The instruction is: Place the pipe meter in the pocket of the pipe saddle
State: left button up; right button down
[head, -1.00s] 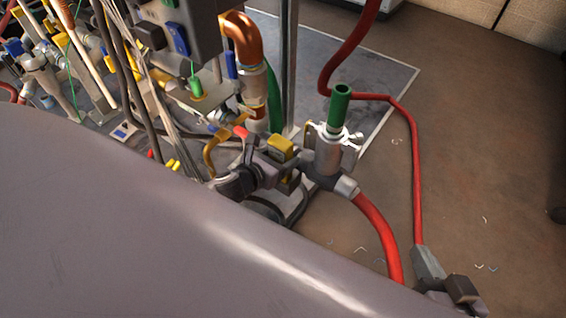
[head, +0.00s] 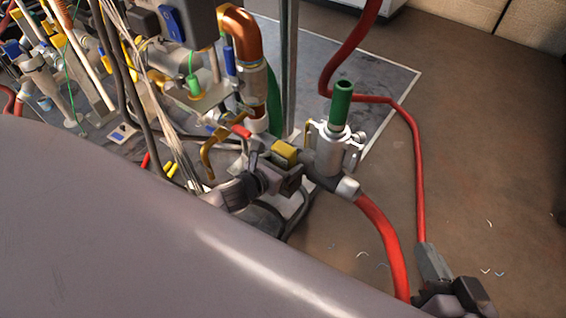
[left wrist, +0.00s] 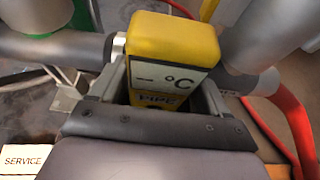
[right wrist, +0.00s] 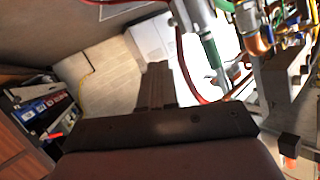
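The yellow pipe meter (head: 284,153) is upright beside the pipe fitting in the head view. In the left wrist view the pipe meter (left wrist: 173,45) shows a pale "°C" face and the word "PIPE". My left gripper (head: 286,172) has one finger on each side of it and appears shut on it. A grey pipe (left wrist: 55,47) shows on both sides of the meter. The saddle and its pocket cannot be made out; the meter and gripper cover that area. My right gripper (head: 432,258) is shut and empty, away to the right; its fingers (right wrist: 156,75) lie together in the right wrist view.
A green-topped vertical valve pipe (head: 338,110) stands close right of the meter. A red hose (head: 385,235) leaves the fitting, and another red hose (head: 415,170) runs on the floor. Dense pipes and cables, with a copper elbow (head: 243,35), crowd the left.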

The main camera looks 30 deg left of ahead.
pick_arm(q)
jog(key=shift+o, duration=0.9)
jog(key=shift+r, duration=0.1)
